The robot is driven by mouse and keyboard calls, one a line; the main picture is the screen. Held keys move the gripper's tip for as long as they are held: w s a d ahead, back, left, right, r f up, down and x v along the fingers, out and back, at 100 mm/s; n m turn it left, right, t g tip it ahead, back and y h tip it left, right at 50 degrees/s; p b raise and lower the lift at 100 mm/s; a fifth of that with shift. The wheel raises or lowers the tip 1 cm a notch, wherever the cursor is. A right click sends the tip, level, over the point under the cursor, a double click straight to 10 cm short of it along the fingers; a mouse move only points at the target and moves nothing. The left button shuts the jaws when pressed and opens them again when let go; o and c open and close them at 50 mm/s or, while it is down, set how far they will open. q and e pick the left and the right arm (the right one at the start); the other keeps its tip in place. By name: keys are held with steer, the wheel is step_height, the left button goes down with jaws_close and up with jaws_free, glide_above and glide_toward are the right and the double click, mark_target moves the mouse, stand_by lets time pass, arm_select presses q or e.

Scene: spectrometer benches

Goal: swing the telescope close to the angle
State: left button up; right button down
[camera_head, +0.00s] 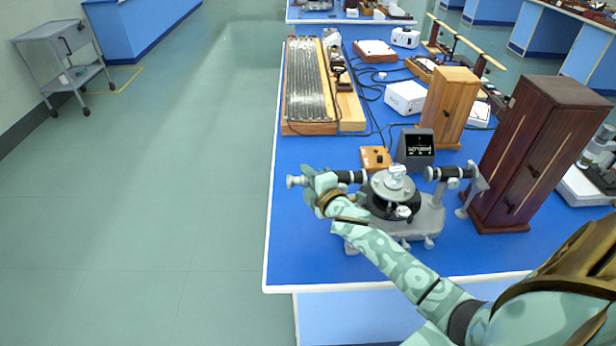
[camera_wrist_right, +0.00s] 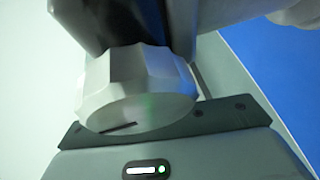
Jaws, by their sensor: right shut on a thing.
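The spectrometer (camera_head: 402,217) stands near the front of the blue bench, with a round central table carrying a small clear block (camera_head: 397,176). Its telescope (camera_head: 350,176), a black tube with a pale end, points left from the centre. A second tube (camera_head: 440,173), probably the collimator, points right. My right gripper (camera_head: 322,184) is shut on the telescope near its left end; the fingers are partly hidden. In the right wrist view a pale faceted knob (camera_wrist_right: 138,95) and a dark tube (camera_wrist_right: 125,22) fill the space before the palm. My left gripper is not in view.
A dark display box (camera_head: 415,147) and a wooden box (camera_head: 376,158) stand just behind the instrument; the display is too small to read. A tall dark wooden cabinet (camera_head: 535,150) stands close on the right. The bench's left edge (camera_head: 269,220) is near my gripper.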

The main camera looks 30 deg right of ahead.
mark_target(305, 186)
steer(key=s+n+y+p, duration=0.1)
steer(key=s+a+y+p, duration=0.1)
steer(key=s, duration=0.1)
steer(key=s+a+n+y+p, duration=0.1)
steer(key=shift+s+r+n+y, duration=0.2)
steer(key=shift+s+n+y, duration=0.1)
steer(key=shift+s+y, duration=0.1)
steer(key=s+n+y, duration=0.1)
steer(key=s+a+n+y, duration=0.1)
steer(key=s, duration=0.1)
steer(key=s+g+y+p, duration=0.1)
steer(key=s, duration=0.1)
steer(key=shift+a+f+n+y, duration=0.2)
steer(key=shift+f+n+y, duration=0.05)
steer(key=shift+n+y, duration=0.15)
steer(key=c, duration=1.2)
jaws_free()
steer(key=shift+c, duration=0.2)
steer(key=shift+s, duration=0.1)
steer(key=v, duration=1.6)
steer(key=shift+d+p, duration=0.15)
steer(key=shift+p, duration=0.25)
steer(key=shift+r, duration=0.1)
